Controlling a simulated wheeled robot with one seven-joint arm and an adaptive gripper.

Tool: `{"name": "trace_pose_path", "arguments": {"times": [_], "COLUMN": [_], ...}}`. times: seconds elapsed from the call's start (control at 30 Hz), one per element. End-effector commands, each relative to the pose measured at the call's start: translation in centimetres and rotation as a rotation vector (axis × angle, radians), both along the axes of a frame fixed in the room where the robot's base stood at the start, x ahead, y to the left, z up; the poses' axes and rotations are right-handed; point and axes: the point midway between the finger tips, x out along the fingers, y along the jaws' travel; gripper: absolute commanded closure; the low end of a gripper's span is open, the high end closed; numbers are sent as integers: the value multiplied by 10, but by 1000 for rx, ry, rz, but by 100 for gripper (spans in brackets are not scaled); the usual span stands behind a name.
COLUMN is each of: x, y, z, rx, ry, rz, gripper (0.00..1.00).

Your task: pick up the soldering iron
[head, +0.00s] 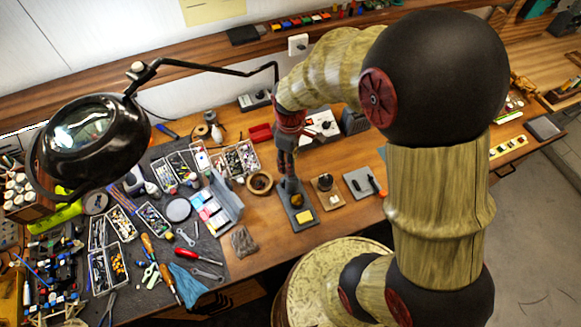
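My gripper (287,160) hangs from my arm, pointing down over the back end of a dark grey stand (291,209) with a yellow sponge (304,217). The gripper's fingers are small and dark here, and I cannot tell whether they are open or hold anything. I cannot make out a soldering iron for certain. Part of the stand below my fingers is hidden. A tool with an orange and black handle (375,185) lies on a grey pad to the right; I cannot tell whether it is the iron.
A magnifier lamp (90,135) reaches over the left of the wooden bench. Part trays (107,268), screwdrivers and a blue cloth (188,287) crowd the dark mat. A brown bowl (260,182) stands left of the stand. Bare wood (290,245) lies in front.

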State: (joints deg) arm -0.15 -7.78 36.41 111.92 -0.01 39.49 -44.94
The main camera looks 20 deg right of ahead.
Motion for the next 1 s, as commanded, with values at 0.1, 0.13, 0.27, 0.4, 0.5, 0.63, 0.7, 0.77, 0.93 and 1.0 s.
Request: {"name": "trace_pose_path", "arguments": {"times": [0.1, 0.13, 0.27, 0.4, 0.5, 0.63, 0.7, 0.77, 0.93, 1.0], "x": [-1, -1, -3, -2, -2, -2, -2, -2, -2, -2], "y": [0, 0, 0, 0, 0, 0, 0, 0, 0, 0], "z": [-12, -16, -35, -51, -57, -58, -58, -57, -57, -57], "rx": [0, 0, 0, 0, 0, 1, 0, 0, 0, 0], "ry": [3, 3, 3, 1, 0, -1, -1, -1, -1, -1], "rz": [-1, -1, -1, -2, -2, -2, -2, -2, -2, -2], "gripper": [62, 62, 62, 62, 62, 62, 62, 63, 73, 77]}}
